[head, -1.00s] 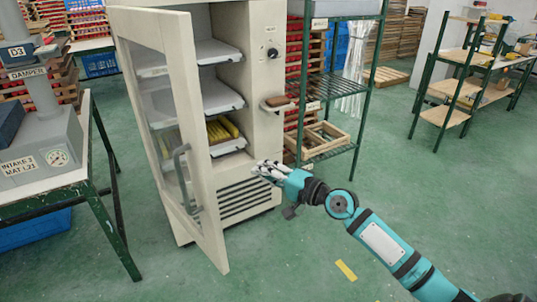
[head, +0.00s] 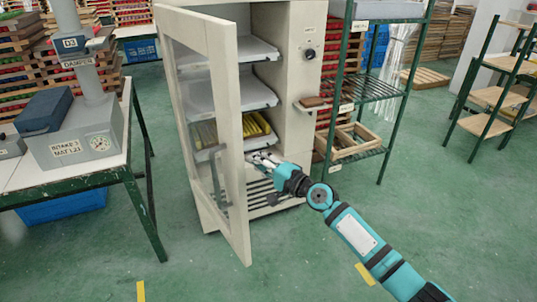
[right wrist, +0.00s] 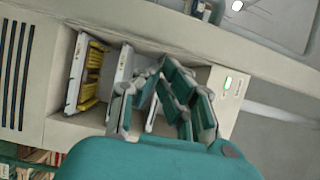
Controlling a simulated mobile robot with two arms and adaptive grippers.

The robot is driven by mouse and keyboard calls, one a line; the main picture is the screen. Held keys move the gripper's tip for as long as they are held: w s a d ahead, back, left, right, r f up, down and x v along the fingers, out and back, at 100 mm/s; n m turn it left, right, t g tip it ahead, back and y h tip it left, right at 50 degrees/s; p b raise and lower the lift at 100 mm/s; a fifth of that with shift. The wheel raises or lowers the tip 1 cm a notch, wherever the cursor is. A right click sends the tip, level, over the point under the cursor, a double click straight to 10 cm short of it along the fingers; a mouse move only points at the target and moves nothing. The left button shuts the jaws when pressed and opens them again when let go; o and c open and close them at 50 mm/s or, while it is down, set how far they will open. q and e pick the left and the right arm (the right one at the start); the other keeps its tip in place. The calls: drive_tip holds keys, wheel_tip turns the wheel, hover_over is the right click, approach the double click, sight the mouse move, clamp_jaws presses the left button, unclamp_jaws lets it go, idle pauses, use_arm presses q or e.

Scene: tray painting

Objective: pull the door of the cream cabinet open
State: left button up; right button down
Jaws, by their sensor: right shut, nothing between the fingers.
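The cream cabinet (head: 296,85) stands in the middle of the head view. Its glazed door (head: 238,150) is swung partly open on the left, with a grey bar handle (head: 215,180) on its outer face. Shelves and trays inside are visible, one holding yellow pieces (head: 230,130). My right gripper (head: 254,158) is shut and empty, in front of the lower opening, just right of the door's free edge. Whether it touches the door cannot be told. In the right wrist view its fingers (right wrist: 165,100) show before the cabinet's interior trays. My left gripper is out of view.
A green wire rack (head: 370,90) with wooden crates stands close on the cabinet's right. A white-topped table (head: 85,165) with a grey damper unit (head: 85,140) stands at the left. The green floor (head: 200,275) in front is clear.

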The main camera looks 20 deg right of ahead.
drive_tip(key=shift+a+f, duration=0.1)
drive_tip(key=shift+a, duration=0.15)
